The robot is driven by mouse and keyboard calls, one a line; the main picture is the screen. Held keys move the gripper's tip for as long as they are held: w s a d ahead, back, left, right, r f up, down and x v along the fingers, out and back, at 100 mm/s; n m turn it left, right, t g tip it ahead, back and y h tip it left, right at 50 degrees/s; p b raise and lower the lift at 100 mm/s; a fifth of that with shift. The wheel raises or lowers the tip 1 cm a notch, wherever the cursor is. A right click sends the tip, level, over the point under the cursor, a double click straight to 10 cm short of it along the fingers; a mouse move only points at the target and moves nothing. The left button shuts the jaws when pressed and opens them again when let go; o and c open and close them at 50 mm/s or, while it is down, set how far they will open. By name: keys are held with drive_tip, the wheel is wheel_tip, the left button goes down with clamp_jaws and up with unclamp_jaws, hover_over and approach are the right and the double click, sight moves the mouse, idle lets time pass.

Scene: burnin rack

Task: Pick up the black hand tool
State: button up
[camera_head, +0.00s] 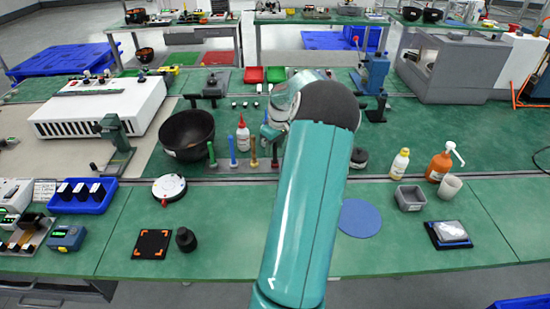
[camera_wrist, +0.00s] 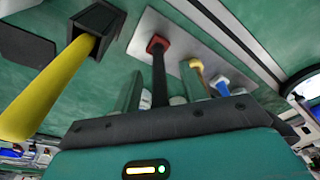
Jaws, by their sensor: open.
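The black hand tool (camera_wrist: 159,80) stands on a pale plate (camera_wrist: 150,25) in the wrist view, with a red part at its far end. My gripper (camera_wrist: 163,72) is open, its two fingers on either side of the black tool in the picture. Whether they touch it cannot be told. A tool with a yellow-orange end (camera_wrist: 197,70) and one with a blue end (camera_wrist: 221,87) stand just right of it. In the head view my arm hides my gripper, and a slim dark tool (camera_head: 275,157) shows beside the arm in the row of upright tools.
In the wrist view a thick yellow handle (camera_wrist: 45,85) in a black holder (camera_wrist: 98,22) is close on the left. In the head view a black bowl (camera_head: 187,135) and a red-capped bottle (camera_head: 243,137) stand near the tools. A blue disc (camera_head: 359,218) lies right of my arm.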

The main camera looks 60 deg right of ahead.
drive_tip(key=shift+w+f, duration=0.1)
drive_tip(key=shift+f, duration=0.2)
clamp_jaws()
drive_tip(key=shift+r, duration=0.1)
drive_tip(key=shift+r, duration=0.6)
drive_tip(key=s+a+r, duration=0.7)
drive_tip(key=a+r, duration=0.4)
drive_tip(key=a, duration=0.1)
drive_tip(key=shift+r, duration=0.35)
